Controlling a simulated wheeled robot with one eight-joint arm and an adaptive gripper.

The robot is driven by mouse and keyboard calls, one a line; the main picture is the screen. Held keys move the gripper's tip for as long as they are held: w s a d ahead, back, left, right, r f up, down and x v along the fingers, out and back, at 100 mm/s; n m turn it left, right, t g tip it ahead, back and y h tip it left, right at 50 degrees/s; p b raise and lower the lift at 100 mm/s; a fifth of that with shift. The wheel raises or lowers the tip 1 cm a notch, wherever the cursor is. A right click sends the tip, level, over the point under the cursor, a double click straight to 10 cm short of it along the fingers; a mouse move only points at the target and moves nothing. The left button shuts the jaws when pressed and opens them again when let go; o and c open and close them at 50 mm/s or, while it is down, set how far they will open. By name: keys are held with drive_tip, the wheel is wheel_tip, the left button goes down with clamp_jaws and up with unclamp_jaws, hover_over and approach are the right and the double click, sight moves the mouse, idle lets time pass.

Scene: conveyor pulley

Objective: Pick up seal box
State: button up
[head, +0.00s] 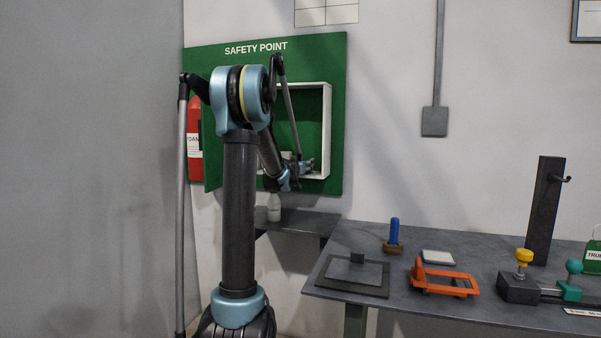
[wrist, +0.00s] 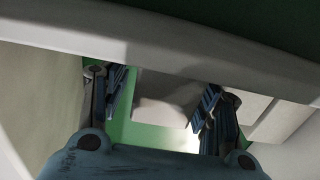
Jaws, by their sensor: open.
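My gripper (head: 305,165) reaches into the white-framed niche (head: 327,130) of the green safety point board in the head view. In the wrist view my gripper (wrist: 162,92) is open, its two dark blue fingers spread apart. A pale, box-like thing (wrist: 167,88) shows between and beyond the fingers, partly in shadow. It may be the seal box, but I cannot tell for sure. I cannot tell how far it is from the fingers. In the head view no seal box can be made out; my arm covers part of the niche.
The niche's pale edge (wrist: 150,42) crosses close above the fingers in the wrist view. A red extinguisher (head: 194,140) hangs left of the board. The grey workbench (head: 405,308) holds several tools and fixtures.

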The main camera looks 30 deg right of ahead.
drive_tip(key=c, duration=1.2)
drive_tip(key=shift+r, duration=0.15)
